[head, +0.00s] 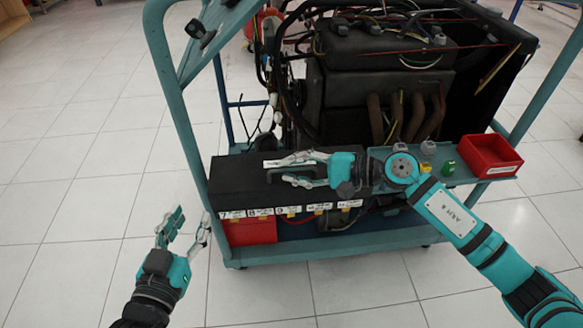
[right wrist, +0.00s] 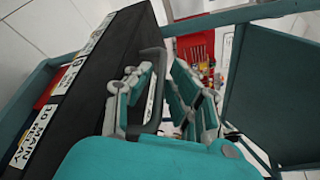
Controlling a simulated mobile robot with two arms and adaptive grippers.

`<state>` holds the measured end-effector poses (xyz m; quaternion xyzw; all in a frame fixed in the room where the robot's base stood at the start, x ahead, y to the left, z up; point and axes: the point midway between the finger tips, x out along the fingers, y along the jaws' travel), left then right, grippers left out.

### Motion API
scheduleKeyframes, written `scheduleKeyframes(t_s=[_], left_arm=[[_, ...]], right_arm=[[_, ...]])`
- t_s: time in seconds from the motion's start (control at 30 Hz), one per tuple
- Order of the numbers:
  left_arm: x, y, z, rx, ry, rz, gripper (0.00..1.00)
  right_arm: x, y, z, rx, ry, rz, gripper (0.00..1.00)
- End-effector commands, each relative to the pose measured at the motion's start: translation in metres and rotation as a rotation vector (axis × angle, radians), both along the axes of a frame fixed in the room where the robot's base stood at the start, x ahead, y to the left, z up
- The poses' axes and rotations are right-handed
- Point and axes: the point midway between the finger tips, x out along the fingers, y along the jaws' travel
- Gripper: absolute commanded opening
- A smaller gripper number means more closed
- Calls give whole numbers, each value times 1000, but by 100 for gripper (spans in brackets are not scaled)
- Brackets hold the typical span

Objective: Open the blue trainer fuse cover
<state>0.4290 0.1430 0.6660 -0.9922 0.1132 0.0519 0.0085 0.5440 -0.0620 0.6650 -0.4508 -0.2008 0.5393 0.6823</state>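The fuse cover (head: 238,177) is a long black box lid on the front of the teal trainer cart, and it lies closed. A dark bar handle (right wrist: 160,85) rises from it in the right wrist view. My right gripper (head: 281,169) is over the cover with its fingers apart. In the right wrist view the handle passes between the open fingers (right wrist: 155,72); I cannot tell whether either finger touches it. My left gripper (head: 190,218) is open and empty, low over the floor left of the cart.
Numbered white labels (head: 260,212) run along the box front, above a red block (head: 249,232). A red tray (head: 490,156) and small coloured parts, one green (head: 449,167), sit on the shelf at right. The black engine (head: 385,75) stands behind. Floor at left is clear.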

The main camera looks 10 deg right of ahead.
Motion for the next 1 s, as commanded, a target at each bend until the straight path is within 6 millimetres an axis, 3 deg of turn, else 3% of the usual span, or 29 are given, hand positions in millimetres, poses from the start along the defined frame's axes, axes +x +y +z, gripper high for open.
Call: scheduleKeyframes(t_s=[0.37,0.53,1.0], left_arm=[[0,0,0,0,-1,0,40],[0,0,0,0,-1,0,40],[0,0,0,0,1,0,40]], right_arm=[[2,6,-2,0,1,0,19],[2,6,-2,0,1,0,0],[2,6,-1,-1,5,1,0]])
